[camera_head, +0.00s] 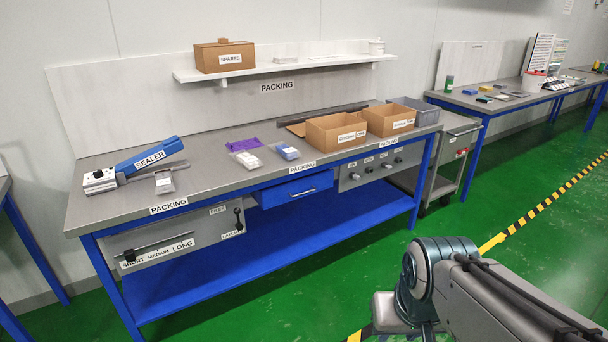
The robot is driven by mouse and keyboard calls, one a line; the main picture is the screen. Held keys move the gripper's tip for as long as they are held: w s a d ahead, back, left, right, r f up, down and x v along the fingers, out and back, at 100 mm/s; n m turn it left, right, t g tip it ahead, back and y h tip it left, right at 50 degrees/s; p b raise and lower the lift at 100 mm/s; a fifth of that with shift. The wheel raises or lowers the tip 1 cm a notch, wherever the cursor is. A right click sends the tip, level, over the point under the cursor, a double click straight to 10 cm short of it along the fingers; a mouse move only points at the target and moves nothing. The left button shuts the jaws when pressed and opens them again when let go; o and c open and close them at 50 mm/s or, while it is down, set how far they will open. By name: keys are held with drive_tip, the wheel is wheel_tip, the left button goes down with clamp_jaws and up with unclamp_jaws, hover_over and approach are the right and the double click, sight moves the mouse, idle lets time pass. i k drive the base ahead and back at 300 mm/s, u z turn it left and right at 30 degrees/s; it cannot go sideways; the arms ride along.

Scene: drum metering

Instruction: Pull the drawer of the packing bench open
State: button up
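The packing bench (215,182) has a grey top and blue legs and stands along the wall. Its blue drawer (290,187) is under the front edge, near the middle of the bench. A pale bar handle (303,193) runs across the drawer front. The drawer looks shut. My arm shows at the lower right, in front of the bench and apart from it. My gripper is not in view.
A panel with a slider and a latch lever (239,218) is left of the drawer; a knob panel (372,170) is right. A sealer (150,160), packets and open cartons (337,133) stand on top. A grey cart (447,150) stands at right. The green floor in front is clear.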

sight(281, 193)
drive_tip(key=i, duration=1.9)
drive_tip(key=u, duration=1.5)
